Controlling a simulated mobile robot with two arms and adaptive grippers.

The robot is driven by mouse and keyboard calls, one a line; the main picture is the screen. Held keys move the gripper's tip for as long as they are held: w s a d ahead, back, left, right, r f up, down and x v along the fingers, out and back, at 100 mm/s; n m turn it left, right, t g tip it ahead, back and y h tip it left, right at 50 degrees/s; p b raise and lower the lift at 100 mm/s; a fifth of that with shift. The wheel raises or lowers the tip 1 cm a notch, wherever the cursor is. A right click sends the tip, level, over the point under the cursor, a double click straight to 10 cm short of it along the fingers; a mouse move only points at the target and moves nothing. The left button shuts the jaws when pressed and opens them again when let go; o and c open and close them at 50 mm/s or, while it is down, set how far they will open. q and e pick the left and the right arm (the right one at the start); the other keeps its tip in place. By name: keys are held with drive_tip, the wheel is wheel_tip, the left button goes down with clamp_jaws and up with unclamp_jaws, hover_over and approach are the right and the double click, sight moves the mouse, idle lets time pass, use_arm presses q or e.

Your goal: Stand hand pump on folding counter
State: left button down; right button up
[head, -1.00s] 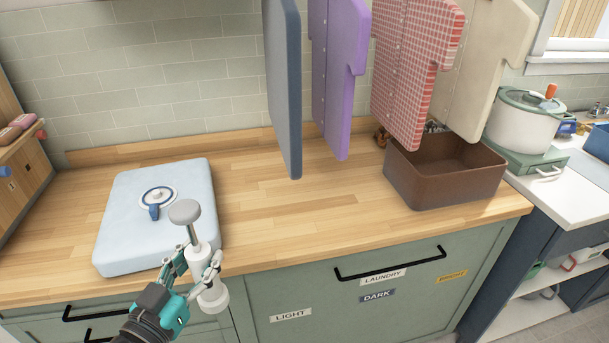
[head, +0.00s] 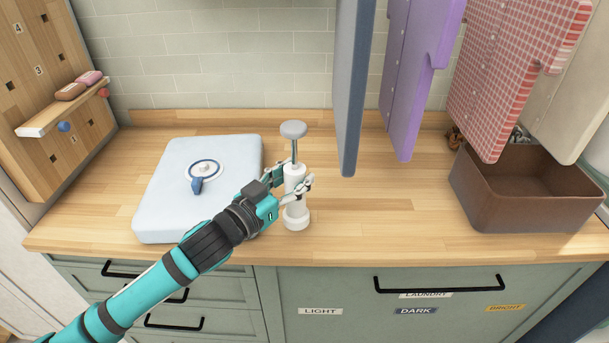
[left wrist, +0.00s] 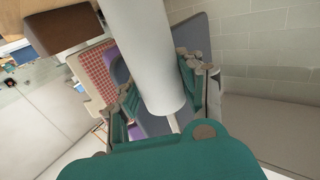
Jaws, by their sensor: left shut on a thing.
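The white hand pump (head: 295,181) with a grey knob is upright in the head view, over the wooden folding counter (head: 335,228), just right of the pale blue padded item. My left gripper (head: 290,186) is shut around the pump's white body. The pump's round base shows low, near the counter's front part; I cannot tell whether it touches the wood. In the left wrist view the pump's white body (left wrist: 145,50) fills the middle between the fingers. My right gripper is not in view.
A pale blue padded item (head: 165,215) with a valve lies left of the pump. Hanging shirts (head: 420,75) and a dark panel (head: 352,90) hang to the right. A brown bin (head: 520,205) stands at the right. The counter between pump and bin is clear.

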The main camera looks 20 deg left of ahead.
use_arm(q)
drive_tip(key=w, duration=0.4)
drive_tip(key=shift+w+d+p, duration=0.1)
drive_tip(key=shift+d+p, duration=0.1)
drive_tip(key=shift+p, duration=0.1)
drive_tip(key=shift+w+f, duration=0.15)
drive_tip(key=shift+f, duration=0.1)
wheel_tip(320, 180, down, 3)
drive_tip(key=shift+f, duration=0.15)
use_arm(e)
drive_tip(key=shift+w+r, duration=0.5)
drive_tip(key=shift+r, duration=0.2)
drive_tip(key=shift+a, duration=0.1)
use_arm(q)
drive_tip(key=shift+f, duration=0.2)
drive_tip(key=c, duration=0.8)
unclamp_jaws()
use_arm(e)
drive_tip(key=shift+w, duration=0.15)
